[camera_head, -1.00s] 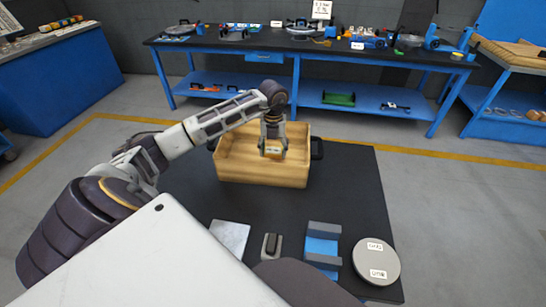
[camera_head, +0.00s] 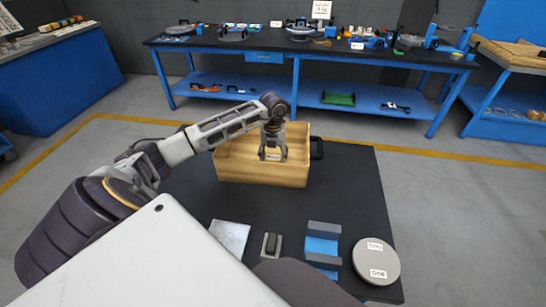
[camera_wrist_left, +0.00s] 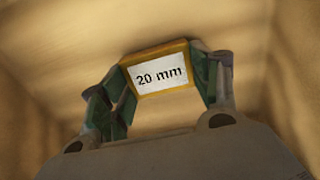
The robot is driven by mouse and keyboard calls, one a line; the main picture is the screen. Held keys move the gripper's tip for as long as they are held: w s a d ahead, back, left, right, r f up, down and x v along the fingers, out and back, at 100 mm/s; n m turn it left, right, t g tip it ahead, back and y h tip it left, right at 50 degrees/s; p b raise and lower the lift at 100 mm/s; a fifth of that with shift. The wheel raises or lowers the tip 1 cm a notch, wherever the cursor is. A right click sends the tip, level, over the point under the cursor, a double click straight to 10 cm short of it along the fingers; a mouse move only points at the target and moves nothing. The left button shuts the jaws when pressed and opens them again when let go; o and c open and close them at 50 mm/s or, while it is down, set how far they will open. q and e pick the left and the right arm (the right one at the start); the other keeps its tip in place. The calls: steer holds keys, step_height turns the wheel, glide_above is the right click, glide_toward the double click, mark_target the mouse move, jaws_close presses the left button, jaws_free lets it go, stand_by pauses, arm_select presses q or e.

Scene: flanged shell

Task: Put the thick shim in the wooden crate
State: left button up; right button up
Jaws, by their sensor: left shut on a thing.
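The thick shim is a yellow block with a white "20 mm" label (camera_wrist_left: 159,75) in the left wrist view. My left gripper (camera_head: 273,157) is shut on it, with a finger on each side of the block. In the head view the gripper points down into the wooden crate (camera_head: 262,177), and the shim (camera_head: 273,157) shows small between its fingertips. In the left wrist view the crate's wooden walls (camera_wrist_left: 45,60) surround the gripper and shim. Whether the shim touches the crate floor cannot be told. My right gripper is not in view.
The crate has dark handles (camera_head: 316,148) and stands on a black mat (camera_head: 345,190). Along the near side are a metal plate (camera_head: 229,238), a small dark block on a base (camera_head: 271,245), a blue-and-grey block (camera_head: 322,245) and a round grey disc (camera_head: 375,262).

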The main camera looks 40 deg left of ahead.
mark_target(273, 158)
arm_select(q)
steer(key=shift+f, duration=0.15)
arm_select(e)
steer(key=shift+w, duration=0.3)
arm_select(q)
steer(key=o, duration=1.1)
steer(key=shift+o, duration=0.2)
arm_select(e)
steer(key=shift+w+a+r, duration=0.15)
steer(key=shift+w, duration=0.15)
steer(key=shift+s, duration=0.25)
arm_select(q)
steer(key=shift+r, duration=0.75)
step_height(273, 158, up, 11)
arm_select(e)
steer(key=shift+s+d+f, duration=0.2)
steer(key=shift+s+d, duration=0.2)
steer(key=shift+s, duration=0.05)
arm_select(q)
steer(key=shift+f, duration=0.1)
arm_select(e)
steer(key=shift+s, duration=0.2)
